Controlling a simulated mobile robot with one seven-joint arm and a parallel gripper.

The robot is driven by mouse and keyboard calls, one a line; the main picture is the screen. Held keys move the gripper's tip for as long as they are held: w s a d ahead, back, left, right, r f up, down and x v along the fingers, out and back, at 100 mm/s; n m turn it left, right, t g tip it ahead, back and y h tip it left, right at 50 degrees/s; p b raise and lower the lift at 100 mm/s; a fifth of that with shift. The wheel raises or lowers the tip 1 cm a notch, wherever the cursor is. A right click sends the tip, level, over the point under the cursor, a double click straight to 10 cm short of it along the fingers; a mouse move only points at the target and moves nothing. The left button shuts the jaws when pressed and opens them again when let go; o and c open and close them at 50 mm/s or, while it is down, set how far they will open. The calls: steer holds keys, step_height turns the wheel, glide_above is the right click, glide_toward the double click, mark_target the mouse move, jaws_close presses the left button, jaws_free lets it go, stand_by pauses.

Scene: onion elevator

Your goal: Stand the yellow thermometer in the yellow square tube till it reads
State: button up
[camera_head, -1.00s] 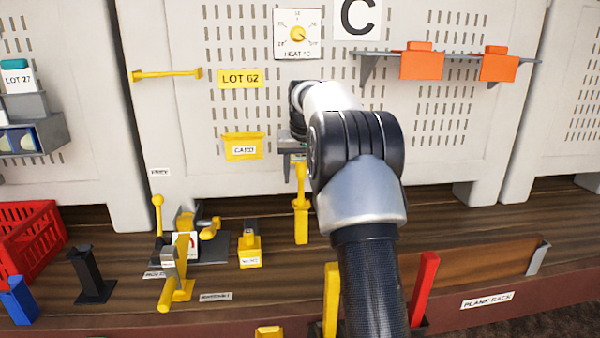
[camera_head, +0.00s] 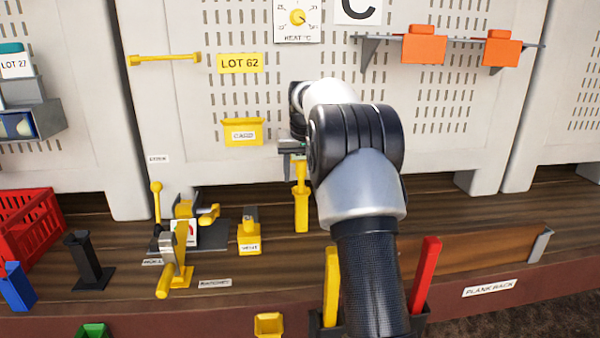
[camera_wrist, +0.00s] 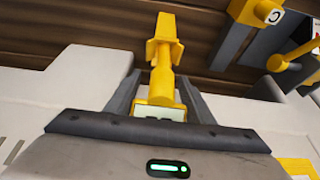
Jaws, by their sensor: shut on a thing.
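The yellow thermometer (camera_wrist: 161,88) is held upright in my gripper (camera_wrist: 153,108). A pale display shows at its head; I cannot read it. In the head view the thermometer (camera_head: 300,172) hangs from my gripper (camera_head: 292,148). Its lower end meets the flared top of the yellow square tube (camera_head: 301,215), and the stem appears to be inside the tube. The tube also shows in the wrist view (camera_wrist: 164,50). My gripper is shut on the thermometer's head, above the tube. How deep the stem sits is hidden.
A labelled yellow block (camera_head: 249,240) and a yellow-handled clamp device (camera_head: 175,265) stand to the left. A black post (camera_head: 88,262) and a red crate (camera_head: 28,235) are farther left. The plank rack (camera_head: 470,255) lies to the right. The pale perforated wall is behind.

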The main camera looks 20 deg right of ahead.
steer(key=o, duration=1.3)
steer(key=shift+p+v, duration=0.85)
steer(key=shift+v, duration=7.95)
steer(key=s+a+r+n+p, duration=0.1)
steer(key=s+a+r+p, duration=0.15)
steer(key=s+a, duration=1)
steer(key=s+a+f, duration=0.2)
steer(key=s+f, duration=0.1)
steer(key=s, duration=0.4)
steer(key=s+a+f+n+p, duration=0.1)
steer(key=s+f, duration=0.3)
steer(key=s, duration=0.4)
steer(key=s+a+f+n+t+y, duration=0.1)
steer(key=s+f, duration=0.3)
steer(key=s, duration=0.4)
steer(key=shift+a, duration=0.8)
